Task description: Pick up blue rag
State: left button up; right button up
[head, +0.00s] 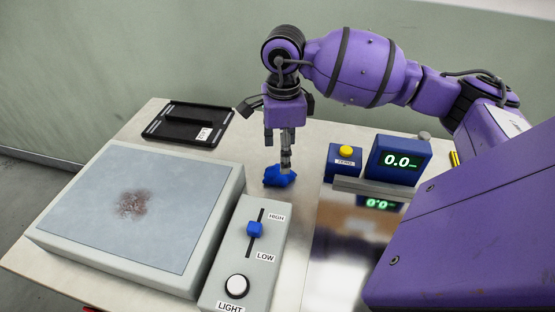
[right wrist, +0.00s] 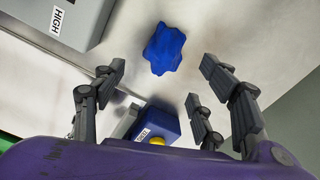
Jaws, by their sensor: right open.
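The blue rag (head: 279,177) is a small crumpled lump on the table, right of the pale pad box in the head view. In the right wrist view the rag (right wrist: 164,49) lies beyond the fingertips, between the two sides of the gripper. My right gripper (head: 286,160) points down over the rag, its fingers partly overlapping it in the head view. In the right wrist view my right gripper (right wrist: 165,75) has its fingers spread wide, with nothing between them. My left gripper is not in view.
A pad box (head: 90,200) with a dark stain stands at left, beside a control box (head: 270,240) with a blue slider. A black tray (head: 188,123) lies behind. A blue box with yellow button (head: 345,162) and a display reading 0.0 (head: 398,160) stand right of the rag.

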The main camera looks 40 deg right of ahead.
aim_at(279, 166)
jog(key=f, duration=0.5)
jog(key=f+p, duration=0.1)
jog(key=f, duration=0.1)
jog(key=shift+w+a+f, duration=0.2)
jog(key=shift+w+f, duration=0.1)
jog(key=shift+w, duration=0.05)
jog(key=c, duration=1.2)
